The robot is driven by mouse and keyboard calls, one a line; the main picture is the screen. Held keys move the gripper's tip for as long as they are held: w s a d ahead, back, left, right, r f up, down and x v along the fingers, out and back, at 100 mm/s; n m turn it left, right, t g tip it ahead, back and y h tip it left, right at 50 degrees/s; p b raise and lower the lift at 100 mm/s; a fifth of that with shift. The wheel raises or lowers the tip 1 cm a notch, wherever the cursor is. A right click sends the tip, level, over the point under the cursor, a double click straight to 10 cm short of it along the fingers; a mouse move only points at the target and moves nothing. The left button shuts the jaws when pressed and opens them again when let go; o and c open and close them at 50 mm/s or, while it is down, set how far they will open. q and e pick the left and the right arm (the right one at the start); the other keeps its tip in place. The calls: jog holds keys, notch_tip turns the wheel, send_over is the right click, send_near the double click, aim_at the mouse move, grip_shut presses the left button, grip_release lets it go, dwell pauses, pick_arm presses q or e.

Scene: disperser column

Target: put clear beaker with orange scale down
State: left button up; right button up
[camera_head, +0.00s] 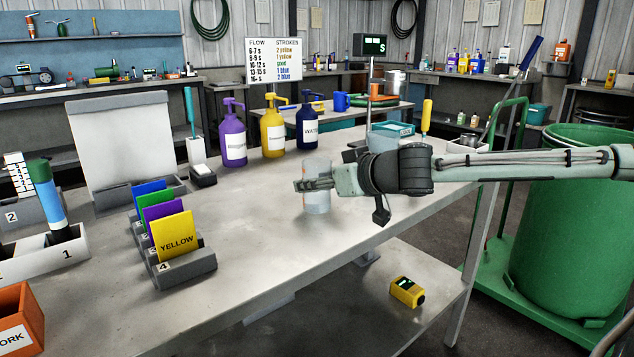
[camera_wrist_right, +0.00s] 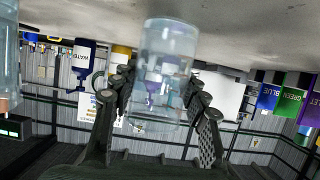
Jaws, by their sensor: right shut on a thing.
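The clear beaker (camera_head: 317,201) is upright at the right part of the grey workbench, its upper part partly covered by my right gripper (camera_head: 317,184). In the right wrist view, which is upside down, the beaker (camera_wrist_right: 163,75) sits between the two fingers of my right gripper (camera_wrist_right: 160,92), which is shut on it. Its base is close to the bench top; I cannot tell whether it touches. No orange scale can be made out on it. My left gripper is not in view.
Purple (camera_head: 233,135), yellow (camera_head: 273,130) and dark blue (camera_head: 307,127) pump bottles stand behind the beaker. A card rack (camera_head: 183,268) is at left. The bench (camera_head: 270,255) in front of the beaker is clear. A clear cylinder (camera_wrist_right: 8,60) shows at the wrist view's left edge.

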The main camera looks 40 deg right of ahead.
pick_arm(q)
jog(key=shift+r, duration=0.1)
pick_arm(e)
jog(key=shift+f, duration=0.1)
jog(key=o, duration=1.3)
jog(key=shift+c, duration=0.2)
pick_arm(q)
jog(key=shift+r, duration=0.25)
